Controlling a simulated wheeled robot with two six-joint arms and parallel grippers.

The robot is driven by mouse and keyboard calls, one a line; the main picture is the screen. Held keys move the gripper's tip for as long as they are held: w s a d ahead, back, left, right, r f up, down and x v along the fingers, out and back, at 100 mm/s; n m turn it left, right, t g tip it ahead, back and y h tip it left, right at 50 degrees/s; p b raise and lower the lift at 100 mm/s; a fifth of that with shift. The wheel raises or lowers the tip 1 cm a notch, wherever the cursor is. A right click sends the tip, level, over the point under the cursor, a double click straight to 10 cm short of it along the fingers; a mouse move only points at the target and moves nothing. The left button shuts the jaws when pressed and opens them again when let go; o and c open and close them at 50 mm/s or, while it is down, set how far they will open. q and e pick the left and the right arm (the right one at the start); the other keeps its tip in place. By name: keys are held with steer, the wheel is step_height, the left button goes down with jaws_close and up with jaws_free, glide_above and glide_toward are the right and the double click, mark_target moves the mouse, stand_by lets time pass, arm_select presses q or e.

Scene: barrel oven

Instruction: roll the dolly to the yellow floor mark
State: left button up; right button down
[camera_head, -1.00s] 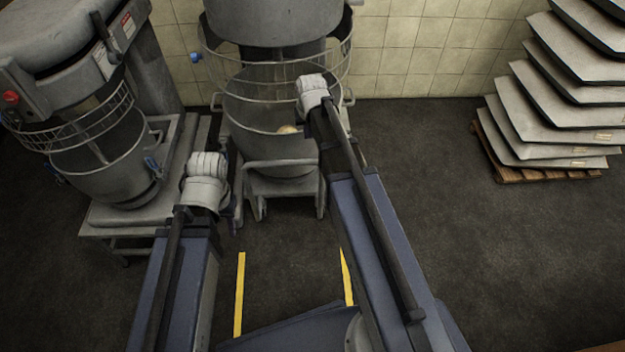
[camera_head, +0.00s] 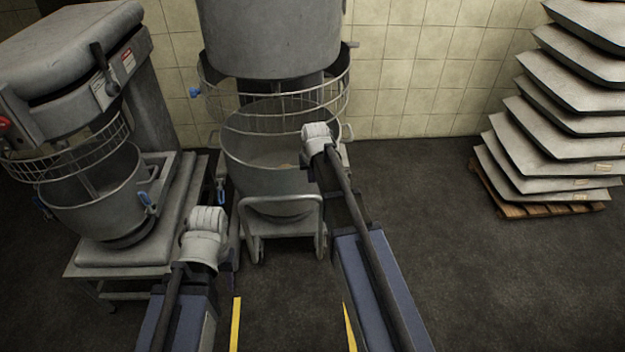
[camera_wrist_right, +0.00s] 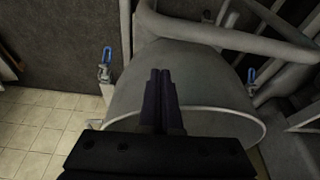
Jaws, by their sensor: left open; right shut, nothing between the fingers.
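The dolly (camera_head: 283,203) is a low grey wheeled frame with a raised tube handle, and it carries a large grey bowl (camera_head: 262,178). It stands under the mixer at the back centre. The yellow floor mark shows as two strips, one on the left (camera_head: 235,326) and one on the right (camera_head: 349,326), on the near side of the dolly. My left gripper (camera_head: 233,238) is open beside the left end of the handle; its fingers are mostly hidden. My right gripper is shut and empty by the bowl's right side; its fingers (camera_wrist_right: 161,88) show against grey metal in the right wrist view.
A second mixer (camera_head: 75,85) with its own bowl stands at the left. A stack of grey trays (camera_head: 560,125) on a wooden pallet (camera_head: 540,210) is at the right. The tiled wall is behind. The dark floor at centre right is clear.

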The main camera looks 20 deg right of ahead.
steer(key=b+x, duration=0.4)
steer(key=x, duration=0.1)
arm_select(q)
step_height(320, 180, down, 3)
steer(key=shift+f+p, duration=0.1)
steer(key=shift+p, duration=0.9)
arm_select(e)
steer(key=s, duration=0.1)
steer(key=s+r, duration=0.1)
steer(key=s+a, duration=0.1)
steer(key=s, duration=0.1)
steer(key=shift+s+r, duration=0.1)
steer(key=shift+r, duration=0.2)
